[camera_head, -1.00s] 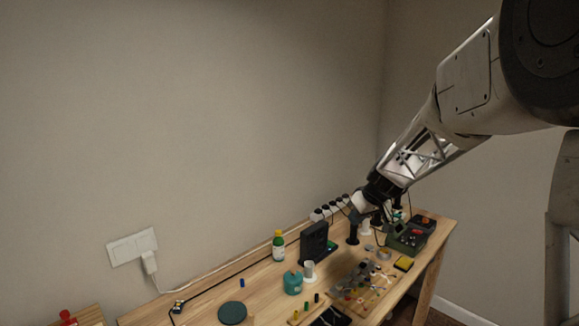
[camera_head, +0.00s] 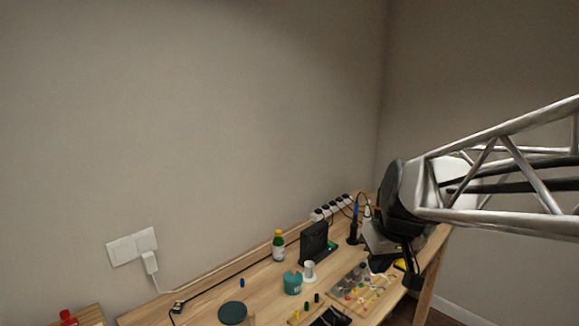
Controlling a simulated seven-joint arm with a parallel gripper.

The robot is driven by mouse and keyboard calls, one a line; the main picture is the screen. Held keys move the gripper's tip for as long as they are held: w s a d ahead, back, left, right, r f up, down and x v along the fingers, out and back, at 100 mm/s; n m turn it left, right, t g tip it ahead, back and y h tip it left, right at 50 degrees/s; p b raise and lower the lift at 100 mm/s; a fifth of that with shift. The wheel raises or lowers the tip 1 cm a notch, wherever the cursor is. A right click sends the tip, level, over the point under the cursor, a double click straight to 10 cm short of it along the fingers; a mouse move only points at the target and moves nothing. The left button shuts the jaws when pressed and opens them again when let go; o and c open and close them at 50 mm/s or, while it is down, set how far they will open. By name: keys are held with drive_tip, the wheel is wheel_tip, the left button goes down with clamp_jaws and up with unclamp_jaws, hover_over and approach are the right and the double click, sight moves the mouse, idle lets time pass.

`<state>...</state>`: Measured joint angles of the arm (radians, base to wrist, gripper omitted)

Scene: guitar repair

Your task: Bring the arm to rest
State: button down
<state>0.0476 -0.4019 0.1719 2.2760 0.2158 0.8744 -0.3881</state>
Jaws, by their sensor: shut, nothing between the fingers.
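My arm (camera_head: 500,175) comes in from the right edge and reaches over the right end of the workbench. My gripper (camera_head: 381,266) is at its end, pointing down above the bench near the parts board. It is shut and holds nothing. The fingertips are small and partly dark in this view. Behind the gripper, to its left, a thin blue tool (camera_head: 355,212) stands upright in a black holder (camera_head: 353,236).
A power strip (camera_head: 331,209) runs along the back. The air above the bench's left is clear.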

drive_tip(key=s+d+f+m+h, duration=0.1)
drive_tip(key=s+f+m+h, duration=0.1)
drive_tip(key=s, duration=1.4)
drive_tip(key=shift+f+m, duration=0.2)
drive_tip(key=shift+m, duration=0.2)
